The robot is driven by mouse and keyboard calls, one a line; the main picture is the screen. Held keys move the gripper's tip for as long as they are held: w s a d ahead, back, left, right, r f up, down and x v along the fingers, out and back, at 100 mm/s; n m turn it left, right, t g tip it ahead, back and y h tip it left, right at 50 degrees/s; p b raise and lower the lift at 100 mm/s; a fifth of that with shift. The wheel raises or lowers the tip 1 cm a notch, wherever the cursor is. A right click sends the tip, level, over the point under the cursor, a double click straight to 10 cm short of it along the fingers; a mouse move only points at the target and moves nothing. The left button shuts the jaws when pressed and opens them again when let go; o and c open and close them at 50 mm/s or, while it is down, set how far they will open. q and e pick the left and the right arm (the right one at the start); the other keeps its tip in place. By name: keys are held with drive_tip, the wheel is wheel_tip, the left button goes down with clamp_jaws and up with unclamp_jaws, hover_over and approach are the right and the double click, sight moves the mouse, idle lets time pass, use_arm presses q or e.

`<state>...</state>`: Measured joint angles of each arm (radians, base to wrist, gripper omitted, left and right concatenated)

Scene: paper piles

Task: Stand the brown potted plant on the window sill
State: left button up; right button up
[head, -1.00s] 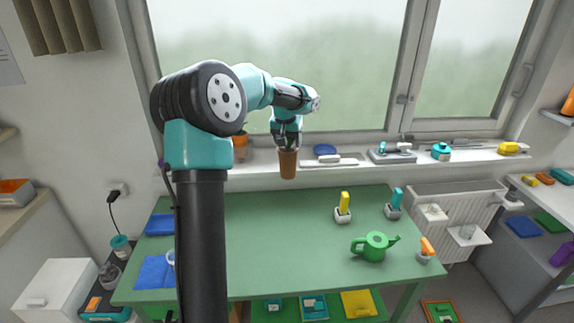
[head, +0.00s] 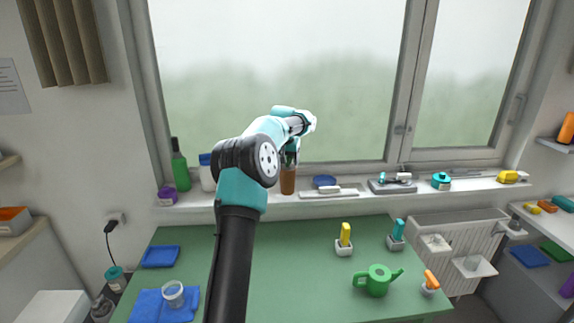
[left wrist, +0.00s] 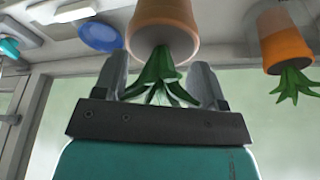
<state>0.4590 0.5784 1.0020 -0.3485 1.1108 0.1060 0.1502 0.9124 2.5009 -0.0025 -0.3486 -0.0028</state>
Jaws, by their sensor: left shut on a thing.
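The brown potted plant (head: 288,182) is a tall brown pot with green pointed leaves, upright at the window sill (head: 232,199). I cannot tell whether its base touches the sill. My left gripper (head: 290,163) is shut on it from above, at the leaves. In the left wrist view, where things appear upside down, the pot (left wrist: 164,28) and its leaves sit between the fingers (left wrist: 160,78). My right gripper is not in view.
An orange potted plant (left wrist: 285,40) stands beside it; my left arm hides it in the head view. A green bottle (head: 180,165) and purple jar (head: 167,195) are left on the sill. A blue dish (head: 325,181) and a flat grey item (head: 335,193) are close right.

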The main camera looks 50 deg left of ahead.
use_arm(q)
drive_tip(key=shift+w+a+f, duration=0.15)
drive_tip(key=shift+w+a, duration=1.2)
drive_tip(key=shift+a, duration=0.2)
drive_tip(key=shift+f, duration=0.1)
drive_tip(key=shift+f, duration=1.8)
drive_tip(key=o, duration=1.4)
drive_tip(key=shift+o, duration=0.2)
drive_tip(key=v, duration=1.2)
